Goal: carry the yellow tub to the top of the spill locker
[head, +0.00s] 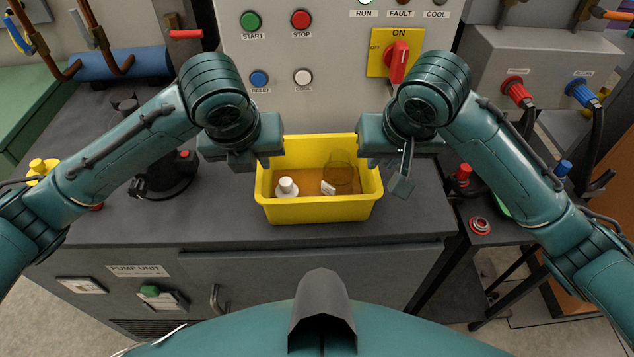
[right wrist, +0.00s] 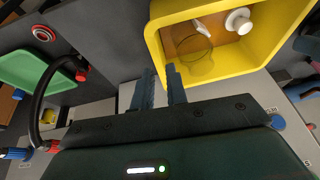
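The yellow tub (head: 318,210) stands upright on the dark top of the pump unit. It holds a white bottle (head: 286,188), a clear round vessel (head: 340,170) and a small white item. My left gripper (head: 262,152) is by the tub's left rear corner; its fingertips are not clear. My right gripper (head: 385,160) is at the tub's right side. In the right wrist view its two fingers (right wrist: 161,88) are apart, close to a corner of the tub (right wrist: 158,45). I cannot tell whether the wall is between them. I cannot identify the spill locker.
A control panel (head: 330,80) with buttons and a red switch stands behind the tub. A dark fixture (head: 165,180) stands at the left. The dark top left of the tub is partly clear.

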